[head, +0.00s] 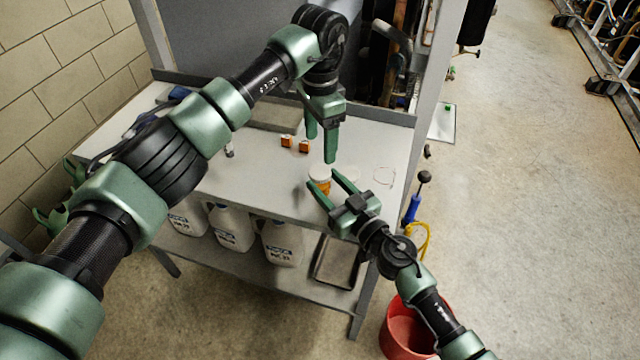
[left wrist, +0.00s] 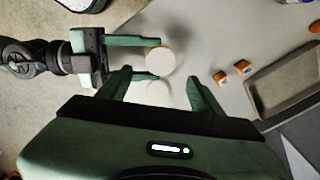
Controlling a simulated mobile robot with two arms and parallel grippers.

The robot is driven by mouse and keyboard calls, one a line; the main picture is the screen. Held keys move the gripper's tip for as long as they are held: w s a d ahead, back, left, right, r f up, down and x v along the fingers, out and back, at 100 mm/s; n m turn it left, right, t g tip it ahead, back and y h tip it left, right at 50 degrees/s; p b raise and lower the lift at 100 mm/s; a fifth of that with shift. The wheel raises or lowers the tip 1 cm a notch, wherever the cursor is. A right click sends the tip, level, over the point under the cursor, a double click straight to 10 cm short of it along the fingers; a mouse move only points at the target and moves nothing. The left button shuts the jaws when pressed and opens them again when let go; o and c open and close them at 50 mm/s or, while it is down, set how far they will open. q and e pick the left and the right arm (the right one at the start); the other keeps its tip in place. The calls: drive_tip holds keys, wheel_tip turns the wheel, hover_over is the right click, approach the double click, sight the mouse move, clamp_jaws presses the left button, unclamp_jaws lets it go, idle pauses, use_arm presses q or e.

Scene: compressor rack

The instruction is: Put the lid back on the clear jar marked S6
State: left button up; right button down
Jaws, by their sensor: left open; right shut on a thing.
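A small jar (head: 324,188) with orange showing in it stands on the grey bench top, between the fingers of my right gripper (head: 329,183), which is shut on it. A white round top (head: 319,172) covers the jar; it also shows in the left wrist view (left wrist: 160,58). I cannot tell whether it is seated, and no S6 mark is legible. A second pale disc (left wrist: 157,93) shows beside the jar, between the fingers of my left gripper in the left wrist view. My left gripper (head: 321,147) is open above the bench, just behind the jar, its fingers pointing down.
Two small orange blocks (head: 296,144) and a grey tray (head: 275,115) lie farther back on the bench. A thin clear outline (head: 384,176) lies near the right edge. White jugs (head: 233,228) stand on the lower shelf. A red bucket (head: 405,335) is on the floor.

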sight(320, 172)
use_arm(q)
drive_tip(key=shift+f, duration=4.05)
clamp_jaws()
drive_tip(key=shift+m, duration=1.7)
unclamp_jaws()
